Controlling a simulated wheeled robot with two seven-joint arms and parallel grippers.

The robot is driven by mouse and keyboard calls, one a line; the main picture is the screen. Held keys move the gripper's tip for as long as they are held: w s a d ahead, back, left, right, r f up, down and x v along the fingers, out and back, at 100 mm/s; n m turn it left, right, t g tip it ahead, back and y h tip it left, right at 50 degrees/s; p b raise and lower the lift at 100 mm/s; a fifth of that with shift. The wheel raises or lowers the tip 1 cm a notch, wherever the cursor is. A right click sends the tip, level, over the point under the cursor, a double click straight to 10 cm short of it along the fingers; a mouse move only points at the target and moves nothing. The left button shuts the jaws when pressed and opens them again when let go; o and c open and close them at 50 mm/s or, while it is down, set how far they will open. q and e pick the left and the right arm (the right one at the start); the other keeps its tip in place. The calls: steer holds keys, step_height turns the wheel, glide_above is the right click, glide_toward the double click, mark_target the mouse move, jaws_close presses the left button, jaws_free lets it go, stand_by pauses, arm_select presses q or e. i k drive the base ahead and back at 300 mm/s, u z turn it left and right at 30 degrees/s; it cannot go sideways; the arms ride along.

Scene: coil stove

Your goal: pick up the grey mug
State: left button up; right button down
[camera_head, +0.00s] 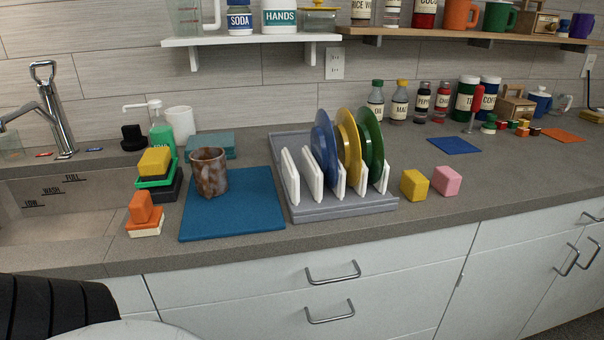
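The only mug on the near counter is a mottled brown and grey mug (208,172). It stands upright on the back left part of a blue mat (240,213), and its open top shows. It is not plainly grey, and I see no other grey mug. How its handle is turned is hard to make out. Neither of my grippers is in view, and nothing is touching the mug.
A dish rack (335,209) with upright plates stands to the right. Teal cloths (212,143) lie behind. The mat's front is clear.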

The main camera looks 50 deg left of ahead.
mark_target(209, 164)
steer(key=z, duration=0.6)
steer(key=i, duration=0.75)
steer(key=u, duration=1.75)
